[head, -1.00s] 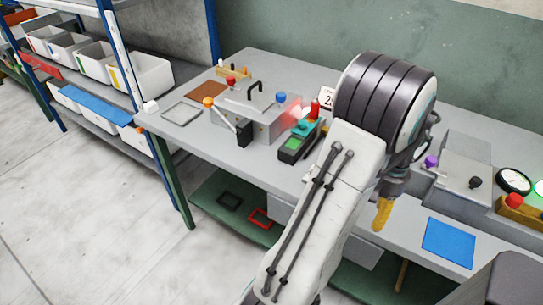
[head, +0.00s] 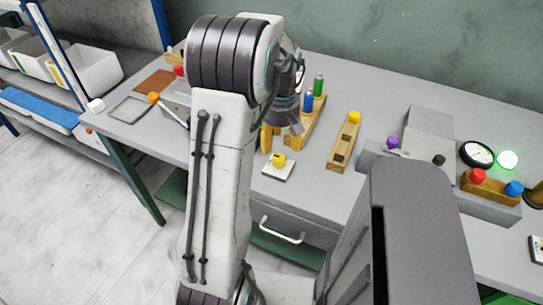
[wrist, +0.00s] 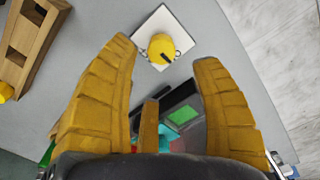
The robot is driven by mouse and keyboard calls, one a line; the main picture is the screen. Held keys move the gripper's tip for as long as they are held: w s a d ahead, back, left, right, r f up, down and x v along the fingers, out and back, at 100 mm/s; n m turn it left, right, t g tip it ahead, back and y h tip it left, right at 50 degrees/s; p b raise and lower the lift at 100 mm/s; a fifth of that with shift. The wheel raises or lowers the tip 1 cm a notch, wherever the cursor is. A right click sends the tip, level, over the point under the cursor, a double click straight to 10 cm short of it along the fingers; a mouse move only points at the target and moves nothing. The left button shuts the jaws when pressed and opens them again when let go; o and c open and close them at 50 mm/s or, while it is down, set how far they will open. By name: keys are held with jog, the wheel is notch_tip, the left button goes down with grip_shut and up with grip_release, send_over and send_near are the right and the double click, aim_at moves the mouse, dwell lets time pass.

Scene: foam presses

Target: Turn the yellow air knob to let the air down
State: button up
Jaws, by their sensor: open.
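The yellow air knob (head: 279,159) sits on a small white square plate (head: 285,173) near the front edge of the grey bench. In the wrist view the knob (wrist: 161,46) has a dark pointer mark, and its plate (wrist: 176,28) lies under it. My gripper (head: 268,140) hangs just left of and behind the knob in the head view, with its fingers pointing down. In the wrist view my gripper (wrist: 166,52) has its yellow fingers spread wide, with the knob framed between the tips. The fingers appear apart from the knob and hold nothing.
A holed wooden block (head: 341,153) and a wooden rack (head: 307,128) with blue and green tops stand close by. A grey press (head: 420,135), a gauge (head: 477,154), a red button (head: 478,175) and a blue button (head: 514,188) are at right. A drawer handle (head: 281,231) juts from below.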

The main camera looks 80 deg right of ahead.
aim_at(279, 158)
jog(key=n, duration=0.2)
jog(key=shift+a+n, duration=0.1)
jog(key=shift+n, duration=0.2)
jog(key=shift+s+f+n, duration=0.1)
jog(key=shift+f+n, duration=0.15)
jog(key=shift+n, duration=0.05)
jog(key=shift+f, duration=3.4)
jog(key=c, duration=1.2)
